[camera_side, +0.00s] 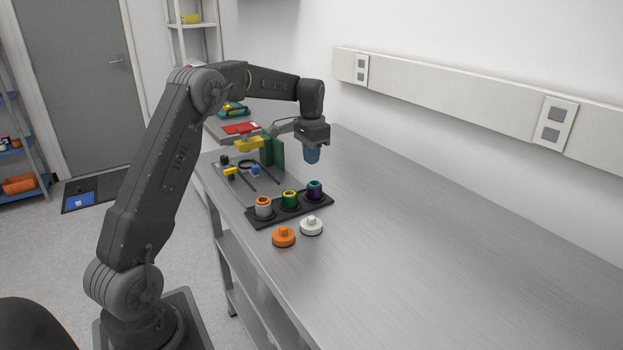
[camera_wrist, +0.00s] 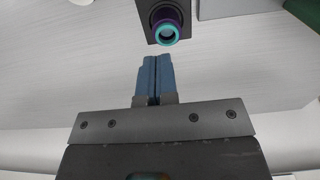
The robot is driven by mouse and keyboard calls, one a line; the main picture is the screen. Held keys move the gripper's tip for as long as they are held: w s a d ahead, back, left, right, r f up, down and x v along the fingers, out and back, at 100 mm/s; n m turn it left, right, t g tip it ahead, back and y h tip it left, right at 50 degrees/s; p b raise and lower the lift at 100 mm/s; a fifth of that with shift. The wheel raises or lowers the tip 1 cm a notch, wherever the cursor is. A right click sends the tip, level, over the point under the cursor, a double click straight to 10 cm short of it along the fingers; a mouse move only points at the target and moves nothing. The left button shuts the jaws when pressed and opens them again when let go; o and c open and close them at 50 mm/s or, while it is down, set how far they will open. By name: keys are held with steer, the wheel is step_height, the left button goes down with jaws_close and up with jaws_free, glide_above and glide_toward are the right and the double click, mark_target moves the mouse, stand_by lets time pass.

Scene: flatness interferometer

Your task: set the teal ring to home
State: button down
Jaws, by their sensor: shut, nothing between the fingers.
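The teal ring (camera_wrist: 165,33) sits on a purple cylinder (camera_wrist: 168,14) at the end of a dark plate, in the wrist view. In the side view the purple cylinder (camera_side: 315,191) stands upright in the right-hand place of a black holder (camera_side: 262,221); its rim looks dark teal. My gripper (camera_side: 312,161) has blue fingers, shut and empty, pointing down above the bench behind the holder. In the wrist view the fingertips (camera_wrist: 156,60) are apart from the ring, which lies just beyond them.
The holder also bears an orange-and-grey cylinder (camera_side: 264,207) and a green-and-yellow one (camera_side: 290,199). An orange knobbed disc (camera_side: 284,237) and a white one (camera_side: 311,226) lie in front. A green upright block (camera_side: 273,151) and yellow part (camera_side: 248,145) stand left of my gripper. The bench's right side is clear.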

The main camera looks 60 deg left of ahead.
mark_target(311, 188)
step_height(311, 188, down, 7)
stand_by(0.3)
steer(key=shift+s+f, duration=0.1)
steer(key=shift+f, duration=1.1)
step_height(311, 188, up, 16)
steer(key=shift+w+f, duration=0.2)
steer(key=shift+w, duration=0.05)
